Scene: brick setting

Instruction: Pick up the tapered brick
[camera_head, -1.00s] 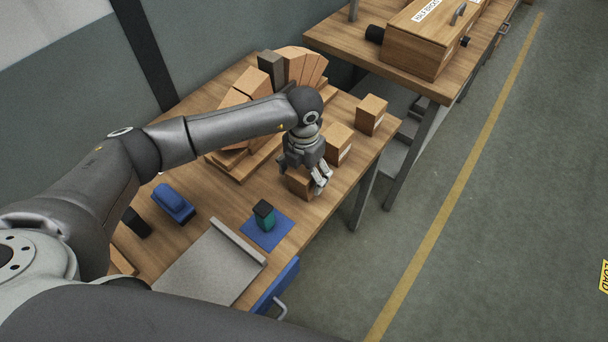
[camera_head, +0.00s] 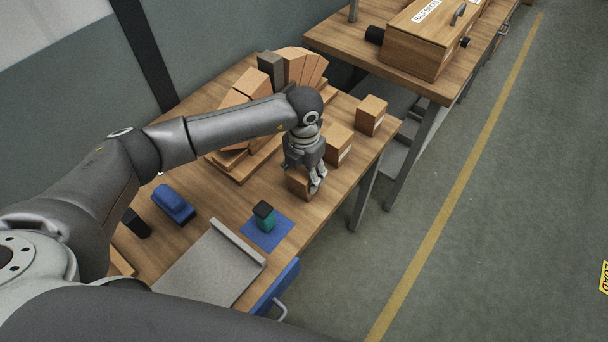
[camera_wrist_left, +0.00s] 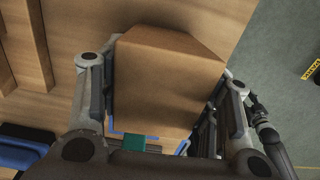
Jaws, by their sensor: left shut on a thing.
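The tapered brick (camera_head: 298,184) is tan and stands on the wooden table near its front edge. In the left wrist view the brick (camera_wrist_left: 165,80) fills the space between the fingers, and its far end narrows. My left gripper (camera_head: 312,186) points down at it from above, with a finger against each side. In the left wrist view the gripper (camera_wrist_left: 160,100) is shut on the brick. The brick's lower part is partly hidden by the fingers in the head view. My right gripper is not in view.
Two more tan blocks (camera_head: 338,143) (camera_head: 371,115) stand close to the right on the table. A brick arch on a wooden form (camera_head: 240,165) is behind. A teal-and-black object (camera_head: 264,215) on a blue mat (camera_head: 280,232), a grey board (camera_head: 205,270) and a blue tool (camera_head: 173,202) lie nearer.

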